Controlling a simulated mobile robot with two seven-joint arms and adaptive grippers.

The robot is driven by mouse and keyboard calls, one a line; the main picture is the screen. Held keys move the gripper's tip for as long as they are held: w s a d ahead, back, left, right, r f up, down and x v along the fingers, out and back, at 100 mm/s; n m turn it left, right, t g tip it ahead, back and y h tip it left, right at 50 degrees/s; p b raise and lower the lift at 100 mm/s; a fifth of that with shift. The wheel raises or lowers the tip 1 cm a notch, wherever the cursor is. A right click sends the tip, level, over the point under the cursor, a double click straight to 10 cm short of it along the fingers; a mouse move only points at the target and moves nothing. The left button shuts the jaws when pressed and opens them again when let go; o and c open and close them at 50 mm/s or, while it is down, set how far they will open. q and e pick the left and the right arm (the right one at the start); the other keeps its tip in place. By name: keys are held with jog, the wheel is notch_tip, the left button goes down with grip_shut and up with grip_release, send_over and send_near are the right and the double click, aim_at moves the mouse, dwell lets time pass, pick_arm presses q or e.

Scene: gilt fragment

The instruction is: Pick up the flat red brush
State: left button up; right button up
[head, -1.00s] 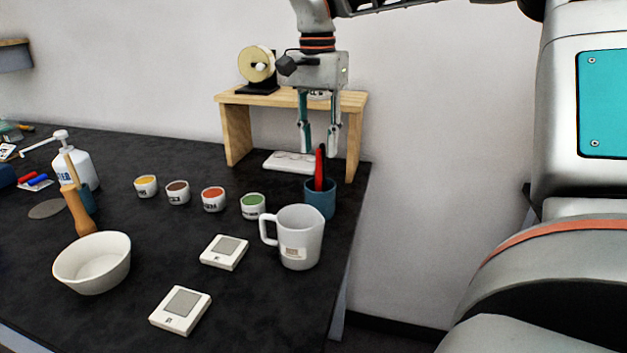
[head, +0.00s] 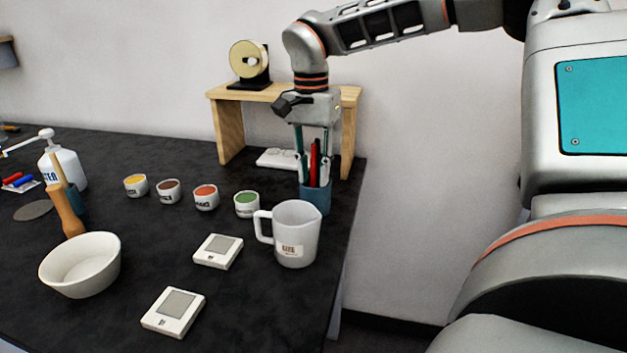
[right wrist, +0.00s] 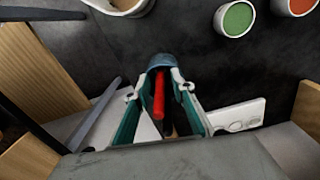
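The flat red brush (head: 314,160) stands upright in a blue cup (head: 315,200) near the right edge of the dark table. A darker handle stands close beside it in the cup. My right gripper (head: 314,180) points down over the cup, with one finger on each side of the red handle. In the right wrist view the red brush (right wrist: 159,95) lies between the two fingers (right wrist: 158,88), with gaps visible on both sides, so the gripper is open. The blue cup (right wrist: 161,61) shows just beyond the fingertips. My left gripper is not in view.
A grey-white mug (head: 296,235) stands just in front of the cup. Several small paint pots, including a green one (head: 247,204), stand to the left. A wooden shelf (head: 230,130) stands behind, with a white tray (head: 280,158) beneath it.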

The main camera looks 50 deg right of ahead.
grip_shut()
jog(key=shift+r, duration=0.1)
notch_tip(320, 180, up, 20)
jog(key=p, duration=0.3)
dwell(0.5)
